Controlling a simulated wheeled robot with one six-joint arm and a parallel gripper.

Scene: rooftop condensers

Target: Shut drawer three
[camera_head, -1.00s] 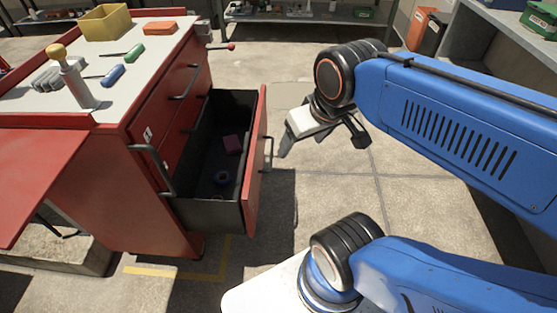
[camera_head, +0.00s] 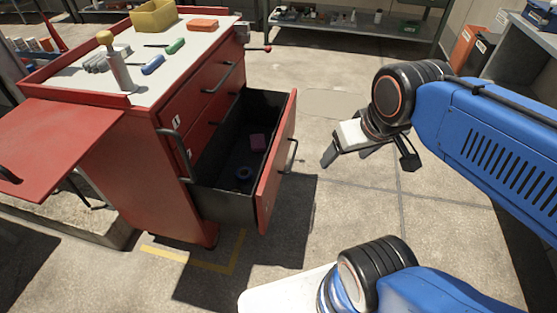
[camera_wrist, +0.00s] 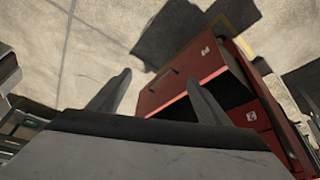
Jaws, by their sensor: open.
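The open drawer (camera_head: 277,165) sticks out to the right from the red cabinet (camera_head: 150,190), below other closed drawers.
The cabinet top (camera_head: 80,77) carries a yellow bin (camera_head: 154,17), an orange block (camera_head: 202,24) and several tools. A red side panel (camera_head: 60,140) juts out at the left. A shelf (camera_head: 345,27) stands behind. The floor right of the drawer is clear.

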